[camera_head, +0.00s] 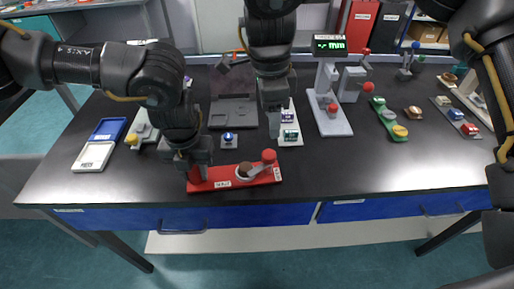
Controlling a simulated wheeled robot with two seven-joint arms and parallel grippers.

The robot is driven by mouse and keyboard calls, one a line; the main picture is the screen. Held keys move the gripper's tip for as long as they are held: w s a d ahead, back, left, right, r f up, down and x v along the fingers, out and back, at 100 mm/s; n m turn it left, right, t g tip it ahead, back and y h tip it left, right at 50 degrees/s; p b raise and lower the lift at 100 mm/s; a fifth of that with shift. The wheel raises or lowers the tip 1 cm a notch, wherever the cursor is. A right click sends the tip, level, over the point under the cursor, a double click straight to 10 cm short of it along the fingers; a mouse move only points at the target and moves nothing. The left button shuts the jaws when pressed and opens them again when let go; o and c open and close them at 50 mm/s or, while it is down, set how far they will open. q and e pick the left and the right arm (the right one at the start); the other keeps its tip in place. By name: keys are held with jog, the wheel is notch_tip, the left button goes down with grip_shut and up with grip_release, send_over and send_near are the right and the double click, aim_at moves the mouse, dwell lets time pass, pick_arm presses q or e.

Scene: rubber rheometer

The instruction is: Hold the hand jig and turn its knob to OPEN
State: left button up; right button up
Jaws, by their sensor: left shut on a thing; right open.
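The hand jig is a red plate (240,183) near the front edge of the black table. It carries small white labels too small to read surely, and a round pale seat with a brown disc (245,169). Its red ball knob (268,155) stands at the right end of the seat, toward the upper right. My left gripper (196,174) points down and is shut on the jig's left end, hiding that part. My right gripper (273,118) is open and empty, pointing down above the table behind the jig, apart from the knob.
Behind the jig are a small blue-topped block (228,140) and a white panel with displays (290,135). A grey gauge stand with green readout (330,45) stands at the back. Blue and white trays (93,156) lie left.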

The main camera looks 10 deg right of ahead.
aim_at(269, 152)
pick_arm(q)
jog(key=shift+w, duration=0.1)
pick_arm(e)
jog(key=w+d+r+m+g+y, duration=0.15)
jog(key=w+m+g, duration=0.3)
jog(key=m, duration=1.25)
jog(key=s+f+m, duration=0.1)
jog(key=f, duration=0.2)
jog(key=s+a+f+m, duration=0.1)
jog(key=s+f, duration=0.1)
jog(key=f, duration=0.2)
jog(key=s+f+m, duration=0.1)
jog(key=s+f, duration=0.1)
jog(key=f, duration=0.1)
jog(key=shift+a+f+y, duration=0.25)
jog(key=shift+a+f, duration=0.05)
jog(key=shift+a, duration=0.1)
jog(key=c, duration=1)
